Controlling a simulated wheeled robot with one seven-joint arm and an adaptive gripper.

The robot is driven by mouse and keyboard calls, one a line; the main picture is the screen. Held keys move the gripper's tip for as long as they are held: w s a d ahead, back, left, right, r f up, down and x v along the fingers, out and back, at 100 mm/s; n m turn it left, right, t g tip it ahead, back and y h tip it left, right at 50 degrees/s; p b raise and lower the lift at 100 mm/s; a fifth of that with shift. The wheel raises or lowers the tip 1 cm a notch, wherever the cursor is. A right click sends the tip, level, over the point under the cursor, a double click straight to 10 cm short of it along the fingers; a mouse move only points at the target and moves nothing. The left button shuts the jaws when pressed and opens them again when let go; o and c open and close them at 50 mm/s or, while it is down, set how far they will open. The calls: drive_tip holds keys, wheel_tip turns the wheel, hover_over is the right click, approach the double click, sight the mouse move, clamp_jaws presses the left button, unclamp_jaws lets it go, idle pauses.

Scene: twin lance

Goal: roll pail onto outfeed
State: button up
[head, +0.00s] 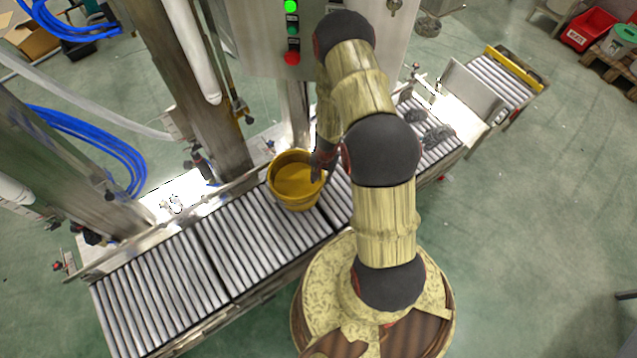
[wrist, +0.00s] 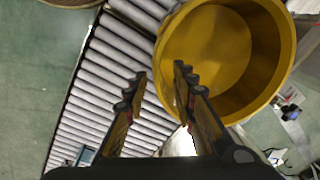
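The open yellow pail (head: 296,180) stands upright on the roller conveyor (head: 225,240), near the middle of the line. My gripper is at the pail's right side in the head view, mostly hidden behind my arm. In the wrist view the pail (wrist: 222,55) fills the upper right, and its inside looks empty. My gripper (wrist: 160,75) shows two separated fingers with nothing clearly held between them. The right finger overlaps the pail's near wall in the picture; I cannot tell whether it touches. No label shows which conveyor section is the outfeed.
Rollers to the lower left are clear. Dark grey objects (head: 437,136) lie on the rollers to the right. A control cabinet (head: 255,40) and a thick post (head: 185,80) stand behind the conveyor. A separate roller section (head: 500,80) with a yellow end bar is at upper right.

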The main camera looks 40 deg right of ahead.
sight(321, 182)
wheel_tip(321, 182, down, 4)
drive_tip(key=b, duration=0.3)
drive_tip(key=shift+w+f+b, duration=0.1)
drive_tip(key=shift+f+b, duration=0.1)
drive_tip(key=shift+b, duration=0.1)
drive_tip(key=shift+w+a+f+b, duration=0.15)
drive_tip(key=shift+f+b, duration=0.8)
drive_tip(key=shift+f, duration=0.95)
drive_tip(key=shift+w+a+f+b, duration=0.1)
drive_tip(key=shift+f+b, duration=0.8)
drive_tip(key=shift+f, duration=1)
drive_tip(key=c, duration=0.3)
clamp_jaws()
drive_tip(key=shift+w+d+r, duration=0.15)
